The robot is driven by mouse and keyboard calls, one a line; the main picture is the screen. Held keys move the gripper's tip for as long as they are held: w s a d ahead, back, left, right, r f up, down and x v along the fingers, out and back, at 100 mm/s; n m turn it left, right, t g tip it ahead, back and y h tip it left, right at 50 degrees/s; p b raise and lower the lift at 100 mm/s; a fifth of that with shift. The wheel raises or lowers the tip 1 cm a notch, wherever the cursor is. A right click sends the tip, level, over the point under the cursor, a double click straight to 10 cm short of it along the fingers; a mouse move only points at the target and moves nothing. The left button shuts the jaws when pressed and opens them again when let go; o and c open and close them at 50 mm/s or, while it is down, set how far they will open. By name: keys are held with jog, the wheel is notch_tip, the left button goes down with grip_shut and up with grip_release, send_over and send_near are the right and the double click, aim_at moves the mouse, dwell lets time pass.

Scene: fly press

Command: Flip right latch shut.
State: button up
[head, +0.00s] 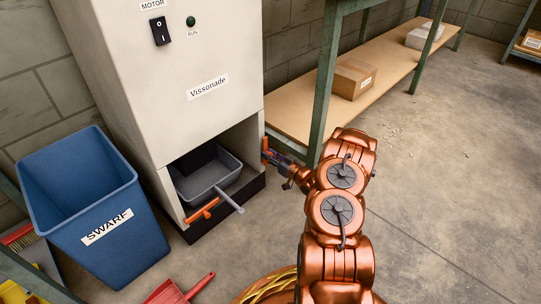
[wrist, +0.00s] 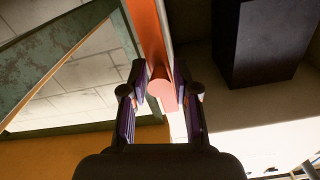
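The right latch (head: 266,146) is a small orange lever at the right edge of the pale machine's lower opening. In the wrist view it is an orange bar (wrist: 159,82) with a rounded end facing me, running away between the fingers. A second orange latch (head: 202,210) sits at the opening's lower left corner, tilted across the front of the grey bin (head: 207,176). The right latch's pivot is hidden.
The grey bin has a handle (head: 229,200) sticking out in front. A blue swarf bin (head: 80,195) stands left of the machine (head: 165,95). A green-framed wooden bench (head: 300,112) with boxes is close on the right. The floor at right (head: 450,200) is clear.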

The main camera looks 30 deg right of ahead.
grip_shut()
